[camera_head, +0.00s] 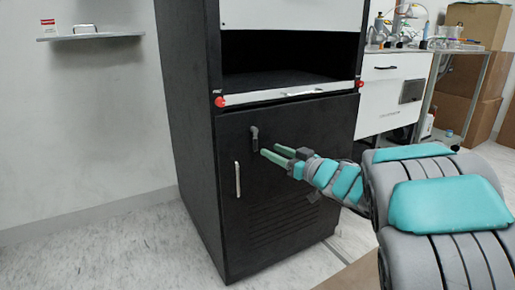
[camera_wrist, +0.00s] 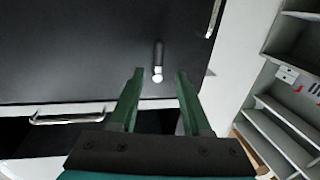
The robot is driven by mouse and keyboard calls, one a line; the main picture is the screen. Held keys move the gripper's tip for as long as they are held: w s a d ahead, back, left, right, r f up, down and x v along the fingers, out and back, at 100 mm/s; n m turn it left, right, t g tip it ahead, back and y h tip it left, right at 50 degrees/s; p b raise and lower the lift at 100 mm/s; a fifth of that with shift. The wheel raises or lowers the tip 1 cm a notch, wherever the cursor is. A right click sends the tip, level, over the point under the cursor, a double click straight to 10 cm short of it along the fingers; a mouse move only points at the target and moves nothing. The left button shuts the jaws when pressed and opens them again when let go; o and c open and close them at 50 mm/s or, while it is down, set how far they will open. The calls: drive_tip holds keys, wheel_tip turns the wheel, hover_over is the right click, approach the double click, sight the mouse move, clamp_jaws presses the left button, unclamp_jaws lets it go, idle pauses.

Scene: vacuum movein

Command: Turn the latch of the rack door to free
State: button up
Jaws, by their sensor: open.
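The rack door (camera_head: 290,195) is the black lower front of a tall black rack, and it is closed. Its latch (camera_head: 255,139) is a small dark handle near the door's upper left, hanging roughly downward. In the wrist view the latch (camera_wrist: 158,62) shows as a dark lever with a pale round end, just beyond the fingertips and between them in the picture. A pale vertical door handle (camera_head: 238,179) sits below and left of the latch. My gripper (camera_head: 272,153) is open and empty, with its green fingers pointing at the latch. I cannot tell whether a finger touches it.
Above the door is an open bay with a pale front bar (camera_head: 290,94) and red end knobs (camera_head: 220,102). A wall shelf (camera_head: 90,37) hangs at left. A white cabinet (camera_head: 390,95) and cardboard boxes (camera_head: 460,100) stand at right. The floor at left is clear.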

sight(255, 139)
drive_tip(key=shift+b+x, duration=0.45)
drive_tip(key=shift+x, duration=2.75)
drive_tip(key=shift+d, duration=0.1)
clamp_jaws()
